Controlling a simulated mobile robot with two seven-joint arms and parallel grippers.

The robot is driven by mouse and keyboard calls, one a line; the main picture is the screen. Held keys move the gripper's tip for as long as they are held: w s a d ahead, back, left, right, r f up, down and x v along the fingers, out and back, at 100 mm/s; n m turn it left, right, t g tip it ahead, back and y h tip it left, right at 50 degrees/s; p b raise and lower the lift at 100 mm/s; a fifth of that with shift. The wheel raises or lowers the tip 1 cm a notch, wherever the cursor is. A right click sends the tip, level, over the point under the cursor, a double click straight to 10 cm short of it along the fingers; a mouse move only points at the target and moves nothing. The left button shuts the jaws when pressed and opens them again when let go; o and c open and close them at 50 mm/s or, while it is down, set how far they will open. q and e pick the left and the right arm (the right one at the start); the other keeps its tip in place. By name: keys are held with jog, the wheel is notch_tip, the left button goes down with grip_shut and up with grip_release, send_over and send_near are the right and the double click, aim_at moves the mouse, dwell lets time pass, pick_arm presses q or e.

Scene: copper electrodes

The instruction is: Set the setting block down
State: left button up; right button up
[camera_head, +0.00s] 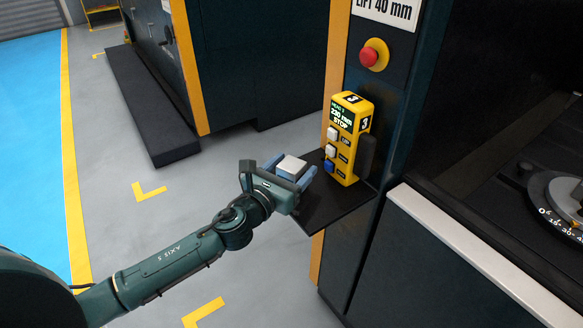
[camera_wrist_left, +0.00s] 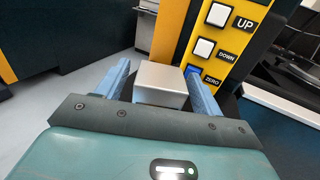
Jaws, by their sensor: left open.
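The setting block, a pale silver-grey block (camera_head: 291,167), sits between the blue fingers of my left gripper (camera_head: 294,165). In the left wrist view the block (camera_wrist_left: 160,80) lies between the two fingers (camera_wrist_left: 159,70), with a narrow gap visible at its left side. The fingers are apart. The block is at the left edge of a black shelf (camera_head: 335,204); its underside is hidden, so I cannot tell whether it rests on the shelf. My right gripper is not in view.
A yellow control box (camera_head: 348,138) with UP, DOWN and ZERO buttons (camera_wrist_left: 205,47) stands on the shelf just beyond the block. A red stop button (camera_head: 370,56) is on the dark column above. A pale ledge (camera_head: 470,250) runs at right. Grey floor lies open at left.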

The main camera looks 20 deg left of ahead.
pick_arm(q)
jog(key=shift+s+r, duration=0.1)
jog(key=shift+r, duration=0.05)
jog(key=b+v, duration=0.1)
jog(key=v, duration=1)
jog(key=s+d+f+m+g+p, duration=0.1)
jog(key=s+f+m, duration=0.3)
jog(key=m, duration=0.8)
jog(key=s+d+f+m+g+y+p, duration=0.1)
jog(key=s+f+m, duration=0.4)
jog(key=m, duration=0.7)
jog(key=s+d+f+m+g+p, duration=0.3)
jog(key=s+f+m+g+p, duration=0.1)
jog(key=m, duration=0.8)
jog(key=shift+s+f+g+y, duration=0.2)
jog(key=shift+s+g+y, duration=0.15)
jog(key=shift+s, duration=0.35)
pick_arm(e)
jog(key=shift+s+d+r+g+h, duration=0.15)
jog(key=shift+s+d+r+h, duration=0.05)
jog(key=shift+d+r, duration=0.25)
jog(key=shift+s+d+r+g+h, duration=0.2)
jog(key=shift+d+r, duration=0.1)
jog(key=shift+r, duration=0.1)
pick_arm(q)
jog(key=shift+d, duration=0.1)
